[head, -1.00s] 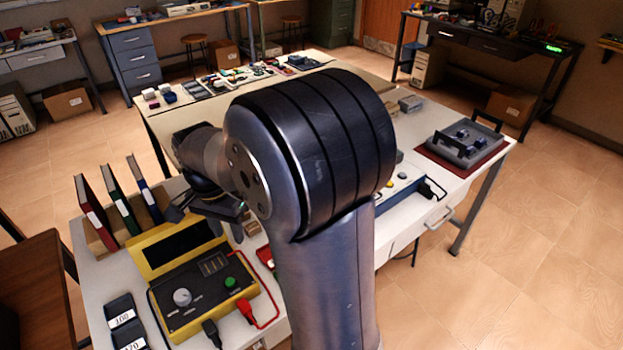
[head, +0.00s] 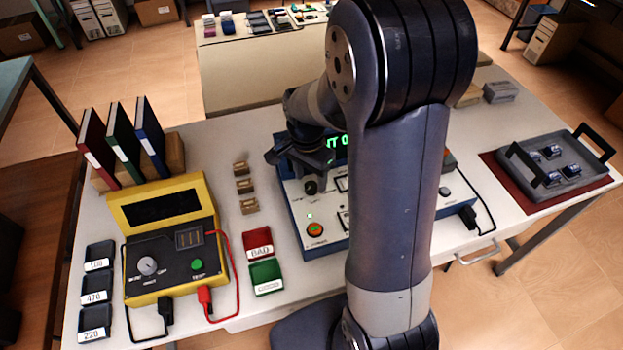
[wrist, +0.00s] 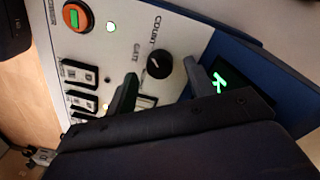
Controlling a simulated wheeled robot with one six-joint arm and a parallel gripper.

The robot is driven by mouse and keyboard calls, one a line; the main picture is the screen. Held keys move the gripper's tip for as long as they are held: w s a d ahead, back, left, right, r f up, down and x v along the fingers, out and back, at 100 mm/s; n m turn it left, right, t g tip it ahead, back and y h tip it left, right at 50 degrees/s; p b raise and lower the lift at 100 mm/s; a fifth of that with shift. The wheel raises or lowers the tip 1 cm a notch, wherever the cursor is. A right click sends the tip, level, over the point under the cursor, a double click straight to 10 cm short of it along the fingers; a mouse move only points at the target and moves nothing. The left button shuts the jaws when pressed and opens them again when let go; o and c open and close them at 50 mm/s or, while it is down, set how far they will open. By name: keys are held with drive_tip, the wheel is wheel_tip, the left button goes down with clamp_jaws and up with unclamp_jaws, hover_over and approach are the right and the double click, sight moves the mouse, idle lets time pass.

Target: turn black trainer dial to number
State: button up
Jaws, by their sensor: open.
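The trainer (head: 325,243) is a blue-edged box with a white panel, on the table partly behind my arm. Its black dial (head: 311,187) sits on the panel's left part, just below my gripper (head: 300,163). In the wrist view the round black dial (wrist: 160,68) has a light pointer mark and lies between the open fingers of my gripper (wrist: 164,78), a little beyond their tips. The fingers appear apart from it, though depth is hard to judge. Lettering beside the dial is only partly legible. The green lit display (head: 337,141) is partly hidden by my arm.
A yellow tester (head: 190,200) with a grey knob stands left. Red (head: 258,243) and green (head: 266,277) trays lie between it and the trainer. Three small tan blocks stand behind them. A grey tray (head: 590,170) sits on a red mat at right.

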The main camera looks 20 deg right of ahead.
drive_tip(key=shift+f, duration=0.85)
drive_tip(key=shift+c, duration=0.2)
drive_tip(key=c, duration=0.9)
